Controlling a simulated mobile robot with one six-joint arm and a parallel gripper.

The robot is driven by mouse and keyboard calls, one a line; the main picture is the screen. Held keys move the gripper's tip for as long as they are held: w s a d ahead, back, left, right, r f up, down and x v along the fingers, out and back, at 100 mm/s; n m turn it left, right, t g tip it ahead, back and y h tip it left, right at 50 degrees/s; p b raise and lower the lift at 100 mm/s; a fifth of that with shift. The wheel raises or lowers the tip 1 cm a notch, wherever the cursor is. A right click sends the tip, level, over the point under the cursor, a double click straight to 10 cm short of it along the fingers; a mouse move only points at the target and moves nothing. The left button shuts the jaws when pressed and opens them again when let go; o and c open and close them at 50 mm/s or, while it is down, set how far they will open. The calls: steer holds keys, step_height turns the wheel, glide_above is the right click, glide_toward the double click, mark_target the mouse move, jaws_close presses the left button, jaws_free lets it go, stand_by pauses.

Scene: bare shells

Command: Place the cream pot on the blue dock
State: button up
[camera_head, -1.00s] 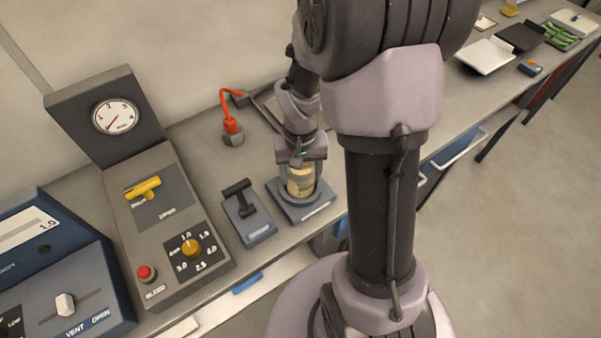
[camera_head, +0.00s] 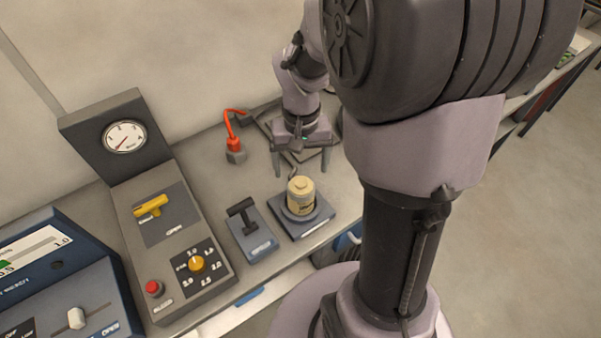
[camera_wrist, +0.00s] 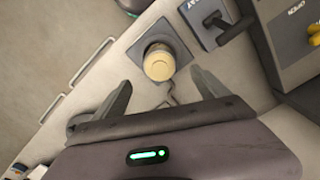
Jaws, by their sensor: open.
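The cream pot (camera_head: 301,194) stands upright on the blue dock (camera_head: 318,224), a low blue-grey base with a round seat and a label on its front. In the wrist view the pot (camera_wrist: 159,63) shows from above on the dock (camera_wrist: 146,41), beyond my fingers. My gripper (camera_head: 302,172) is open and empty, behind and above the pot, with its two fingers spread wide. It touches neither pot nor dock. Both fingers of my gripper (camera_wrist: 161,84) also show in the wrist view.
A blue lever unit (camera_head: 249,228) stands just left of the dock. A grey gauge console (camera_head: 172,235) with a yellow handle is further left. A red plug with an orange cable (camera_head: 235,150) lies behind. Bench space right of the dock looks clear.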

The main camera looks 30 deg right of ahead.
steer(key=s+a+r+t+y, duration=0.2)
steer(key=s+a+r+t, duration=0.3)
steer(key=s+a+r, duration=0.6)
steer(key=a+r, duration=0.3)
steer(key=shift+s+a+n+t, duration=0.15)
steer(key=shift+a+n+t, duration=0.15)
steer(key=shift+t, duration=0.1)
